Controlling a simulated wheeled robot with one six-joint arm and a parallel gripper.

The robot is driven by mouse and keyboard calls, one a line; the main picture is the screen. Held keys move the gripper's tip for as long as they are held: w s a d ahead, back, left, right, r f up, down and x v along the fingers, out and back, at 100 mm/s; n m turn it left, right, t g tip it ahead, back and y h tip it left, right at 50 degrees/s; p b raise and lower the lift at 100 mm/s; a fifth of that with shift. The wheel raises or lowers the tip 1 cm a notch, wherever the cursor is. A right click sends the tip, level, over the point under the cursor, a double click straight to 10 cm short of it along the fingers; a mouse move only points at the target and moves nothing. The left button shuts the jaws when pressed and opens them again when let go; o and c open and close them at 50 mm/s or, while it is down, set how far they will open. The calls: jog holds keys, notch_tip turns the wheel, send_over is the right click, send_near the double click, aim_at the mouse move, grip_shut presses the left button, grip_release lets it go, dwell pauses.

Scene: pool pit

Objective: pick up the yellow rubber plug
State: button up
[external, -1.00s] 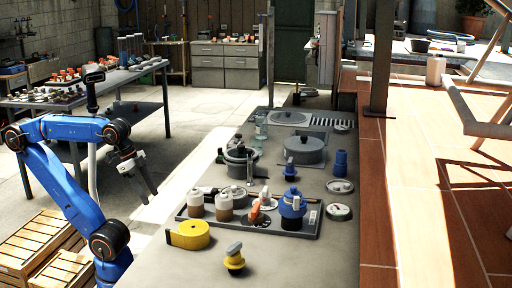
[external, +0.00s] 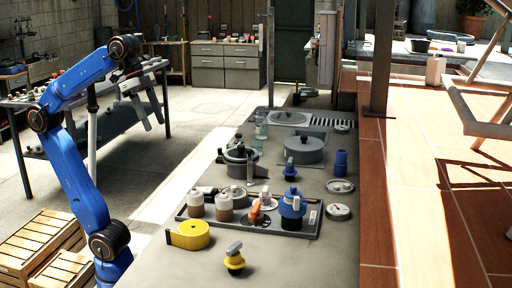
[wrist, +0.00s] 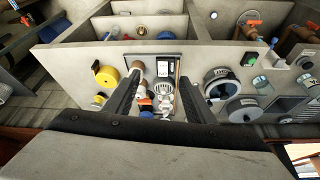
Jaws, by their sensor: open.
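The yellow rubber plug (external: 234,261), with a grey handle on top, stands near the front of the grey worktop in the external view. A small yellow shape at the left in the wrist view (wrist: 99,98) looks like the same plug. My gripper (external: 151,120) is open and empty, high up and to the left of the worktop, well apart from the plug. In the wrist view its two dark fingers (wrist: 158,82) are spread, with the tray items visible between and around them far below.
A yellow tape roll (external: 188,235) lies just behind and left of the plug. A grey tray (external: 285,233) holds several jars and a blue fitting. Pots (external: 304,150) stand further back. The worktop in front and right of the plug is clear.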

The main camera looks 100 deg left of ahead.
jog(key=w+d+r+m, duration=0.2)
jog(key=w+d, duration=0.2)
jog(key=w, duration=0.5)
jog(key=m+g+h, duration=0.3)
jog(key=m, duration=0.6)
send_over(235, 252)
jog(key=s+a, duration=0.4)
jog(key=a, duration=0.4)
jog(key=shift+f, duration=5)
jog(key=x, duration=1.1)
jog(key=shift+w+f, duration=0.1)
jog(key=shift+w, duration=0.25)
jog(key=shift+w+x, duration=0.2)
jog(key=shift+x, duration=2.65)
jog(key=shift+d, duration=0.1)
jog(key=c, duration=0.8)
